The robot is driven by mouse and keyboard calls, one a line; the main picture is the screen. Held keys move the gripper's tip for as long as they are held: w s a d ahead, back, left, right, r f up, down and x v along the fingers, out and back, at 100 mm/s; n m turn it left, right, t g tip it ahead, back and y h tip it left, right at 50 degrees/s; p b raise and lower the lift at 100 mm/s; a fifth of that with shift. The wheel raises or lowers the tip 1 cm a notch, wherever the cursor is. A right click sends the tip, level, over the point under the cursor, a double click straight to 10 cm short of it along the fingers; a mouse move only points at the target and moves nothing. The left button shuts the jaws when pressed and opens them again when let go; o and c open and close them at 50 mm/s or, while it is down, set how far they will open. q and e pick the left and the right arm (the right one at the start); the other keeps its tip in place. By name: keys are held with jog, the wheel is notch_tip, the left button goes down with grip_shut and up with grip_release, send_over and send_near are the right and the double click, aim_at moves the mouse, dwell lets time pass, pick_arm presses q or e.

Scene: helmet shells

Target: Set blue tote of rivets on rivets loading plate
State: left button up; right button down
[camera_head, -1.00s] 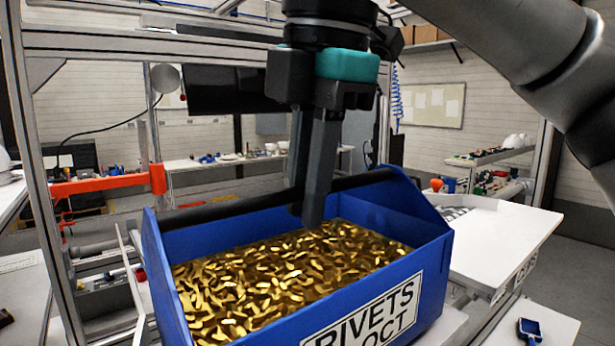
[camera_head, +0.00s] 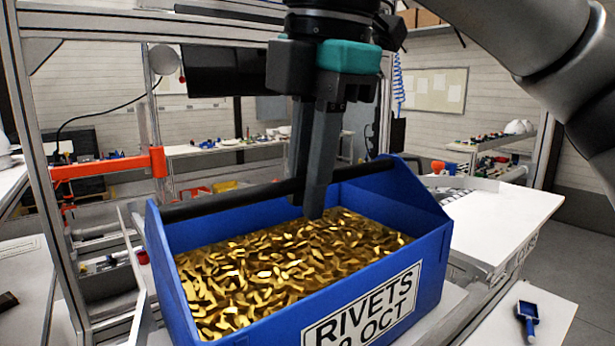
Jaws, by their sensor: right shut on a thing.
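The blue tote (camera_head: 415,275) is filled with gold rivets (camera_head: 285,265) and carries a white label reading RIVETS and OCT. It fills the lower middle of the head view, upright. A black bar handle (camera_head: 225,203) spans its top. My right gripper (camera_head: 310,200) points down over the tote, its dark fingers shut on the handle. The underside of the tote is out of view, so I cannot tell whether it touches the surface below. No loading plate can be picked out clearly. My left gripper is not in view.
An aluminium frame (camera_head: 40,180) stands to the left and behind the tote, with an orange-red bar (camera_head: 105,167) on it. A white sloped panel (camera_head: 505,220) is close on the right. A small blue tool (camera_head: 527,315) lies on a white surface at lower right.

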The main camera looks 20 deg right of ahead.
jog(key=shift+f, duration=0.15)
jog(key=c, duration=0.8)
grip_release()
jog(key=shift+o, duration=0.2)
jog(key=shift+f, duration=0.1)
jog(key=shift+s+r, duration=0.1)
jog(key=shift+r, duration=0.4)
notch_tip(320, 180, up, 14)
jog(key=s+d+p, duration=0.1)
jog(key=s+p, duration=0.1)
jog(key=p, duration=0.1)
jog(key=shift+s, duration=0.3)
